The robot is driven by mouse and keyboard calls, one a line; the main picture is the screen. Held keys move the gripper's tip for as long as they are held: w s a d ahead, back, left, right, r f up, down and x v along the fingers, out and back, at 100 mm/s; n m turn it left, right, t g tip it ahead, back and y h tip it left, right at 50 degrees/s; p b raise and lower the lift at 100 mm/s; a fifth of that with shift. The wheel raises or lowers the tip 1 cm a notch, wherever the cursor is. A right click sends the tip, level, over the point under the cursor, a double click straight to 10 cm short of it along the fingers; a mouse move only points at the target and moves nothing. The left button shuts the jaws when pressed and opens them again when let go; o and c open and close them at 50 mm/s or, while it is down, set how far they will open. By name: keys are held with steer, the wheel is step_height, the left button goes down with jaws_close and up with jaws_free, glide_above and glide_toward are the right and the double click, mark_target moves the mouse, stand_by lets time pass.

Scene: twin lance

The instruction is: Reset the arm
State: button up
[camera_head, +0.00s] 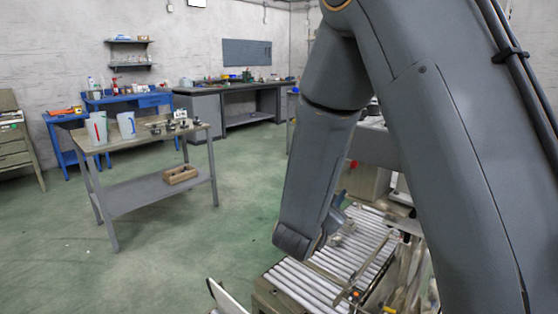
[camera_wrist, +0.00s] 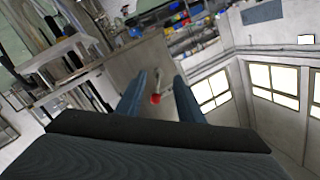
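My arm fills the right half of the head view, bent with its forearm slanting down over a roller conveyor (camera_head: 305,283). My gripper is mostly hidden behind the forearm there. In the wrist view my gripper (camera_wrist: 159,88) shows two blue-grey fingers standing apart, with nothing held between them. A small red thing (camera_wrist: 155,98) shows through the gap, seemingly beyond the fingers.
A grey worktable (camera_head: 150,195) with two light containers stands at left on open green floor. A blue bench (camera_head: 125,101) and a dark workbench (camera_head: 235,92) line the back wall. Windows (camera_wrist: 275,90) show in the wrist view.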

steer(key=s+a+f+n+g+y+p, duration=0.35)
steer(key=s+f+n+g+y, duration=0.2)
steer(key=s+n+y, duration=0.2)
steer(key=s+d+r+n+g+p, duration=0.1)
steer(key=s+g, duration=0.3)
steer(key=s, duration=0.8)
steer(key=s+d+r+n+g+y+p, duration=0.1)
steer(key=s+d+n+g+p, duration=0.1)
steer(key=s, duration=0.9)
steer(key=d+n+g, duration=0.1)
steer(key=n+g, duration=0.1)
steer(key=g, duration=0.1)
steer(key=shift+s+d+r, duration=0.2)
steer(key=shift+s+d, duration=0.15)
steer(key=shift+d, duration=0.05)
steer(key=shift+a, duration=0.1)
